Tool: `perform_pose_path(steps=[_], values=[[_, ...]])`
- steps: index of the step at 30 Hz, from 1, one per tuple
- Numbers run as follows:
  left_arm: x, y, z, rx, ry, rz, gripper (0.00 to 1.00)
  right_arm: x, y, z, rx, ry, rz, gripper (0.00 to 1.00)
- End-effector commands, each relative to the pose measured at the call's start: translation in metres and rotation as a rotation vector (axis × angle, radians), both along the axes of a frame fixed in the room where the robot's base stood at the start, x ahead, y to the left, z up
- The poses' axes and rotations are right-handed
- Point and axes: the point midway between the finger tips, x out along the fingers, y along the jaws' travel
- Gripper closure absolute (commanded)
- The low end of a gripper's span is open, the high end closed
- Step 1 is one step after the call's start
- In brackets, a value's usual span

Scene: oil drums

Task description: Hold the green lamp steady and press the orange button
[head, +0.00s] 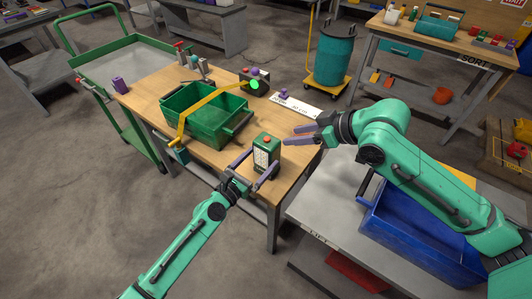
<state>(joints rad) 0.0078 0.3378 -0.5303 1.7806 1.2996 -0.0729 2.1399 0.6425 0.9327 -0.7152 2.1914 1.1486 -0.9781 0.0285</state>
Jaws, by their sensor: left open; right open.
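The green lamp (266,157), a boxy lantern with a pale front panel, stands upright near the table's front right corner. The orange button (267,139) is on its top. My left gripper (262,161) is open, with its fingers on either side of the lamp's lower front; I cannot tell whether they touch it. My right gripper (291,135) is open and empty, just right of the lamp at about the height of its top, its fingers pointing left. It is apart from the button.
Behind are a dark box with a bright green light (254,85) and a white ruler strip (298,106). A blue bin (400,225) sits on the grey cart at right.

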Motion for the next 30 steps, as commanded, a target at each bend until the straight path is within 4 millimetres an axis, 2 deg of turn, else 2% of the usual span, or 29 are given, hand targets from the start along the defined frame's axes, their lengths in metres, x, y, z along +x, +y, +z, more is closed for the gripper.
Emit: perform_pose_path(steps=[3,6,15,20,21,22,23,24,26,27,30], values=[[0.019,-0.014,0.001,0.000,-0.002,-0.001,0.00,0.000,0.000,0.000,0.000,0.000,0.000,0.50],[0.028,-0.021,0.001,0.000,-0.001,-0.001,0.00,0.000,0.000,0.000,0.000,0.000,0.000,0.50],[0.031,-0.023,0.000,0.002,-0.001,-0.001,0.00,0.000,0.000,0.000,0.000,0.000,0.000,0.50],[0.031,-0.023,0.000,0.002,-0.002,-0.001,0.61,0.000,0.000,0.000,0.000,0.000,0.000,0.50],[0.031,-0.023,0.000,0.002,-0.002,-0.001,0.77,0.000,0.000,0.000,0.000,0.000,0.000,0.50],[0.031,-0.023,0.000,0.002,-0.002,-0.001,0.88,0.000,0.000,0.000,0.000,0.000,0.000,0.50],[0.031,-0.023,0.000,0.002,-0.002,-0.001,0.95,0.000,0.000,0.000,0.000,0.000,0.000,0.54],[0.031,-0.023,0.000,0.002,-0.002,-0.001,0.95,0.000,0.000,0.000,0.000,0.000,0.000,0.69],[0.031,-0.023,0.000,0.002,-0.002,-0.001,0.95,0.000,0.000,0.000,0.000,0.000,0.000,0.92],[0.031,-0.023,0.000,0.003,-0.001,-0.001,0.95,0.000,0.000,0.000,0.000,0.000,0.000,1.00],[0.031,-0.023,0.000,0.003,-0.001,-0.001,0.95,0.000,0.000,0.000,0.000,0.000,0.000,1.00]])
